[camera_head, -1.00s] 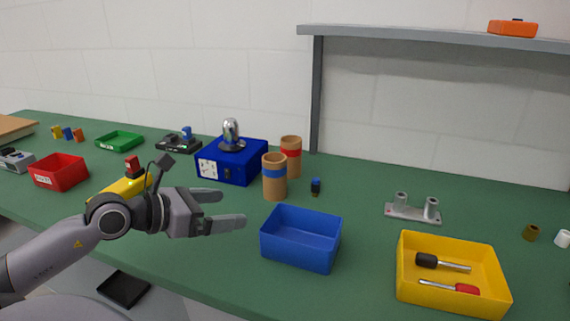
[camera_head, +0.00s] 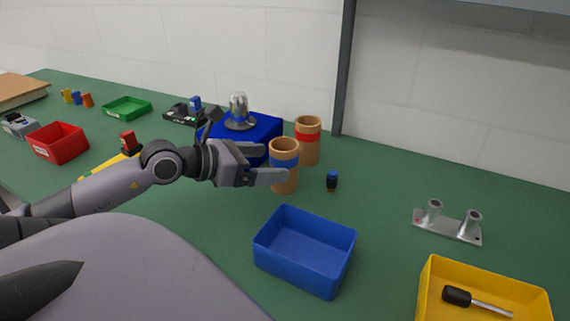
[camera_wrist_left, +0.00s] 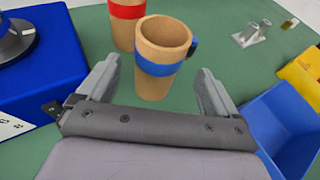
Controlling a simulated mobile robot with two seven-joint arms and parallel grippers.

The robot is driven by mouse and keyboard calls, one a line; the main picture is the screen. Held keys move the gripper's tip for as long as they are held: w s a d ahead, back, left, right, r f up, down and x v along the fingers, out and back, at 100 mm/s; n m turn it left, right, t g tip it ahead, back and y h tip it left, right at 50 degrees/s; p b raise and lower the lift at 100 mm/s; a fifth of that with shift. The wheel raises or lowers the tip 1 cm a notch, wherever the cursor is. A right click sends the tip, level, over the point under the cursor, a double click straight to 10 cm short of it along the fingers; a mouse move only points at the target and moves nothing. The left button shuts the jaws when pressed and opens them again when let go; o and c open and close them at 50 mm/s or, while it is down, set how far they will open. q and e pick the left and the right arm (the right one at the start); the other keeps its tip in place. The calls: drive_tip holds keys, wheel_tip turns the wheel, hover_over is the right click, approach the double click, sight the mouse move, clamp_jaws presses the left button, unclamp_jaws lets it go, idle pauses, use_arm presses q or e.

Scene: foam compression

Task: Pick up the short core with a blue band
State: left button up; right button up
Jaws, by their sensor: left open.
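In the wrist view one finger of the left gripper (camera_wrist_left: 158,70) lies on each side of the core's lower part, with gaps showing. One finger hides part of the core in the head view. My right gripper is out of view.
A core with a red band (camera_head: 307,146) stands close behind. A blue machine (camera_head: 268,126) with a metal dome is to the left. A small dark bottle-like item (camera_head: 332,181) stands just right. A blue bin (camera_head: 300,275) is in front; a metal two-post fixture (camera_head: 447,226) stands further right.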

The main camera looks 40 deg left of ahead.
sight(273, 162)
use_arm(q)
drive_tip(key=shift+x, duration=2.7)
drive_tip(key=c, duration=1)
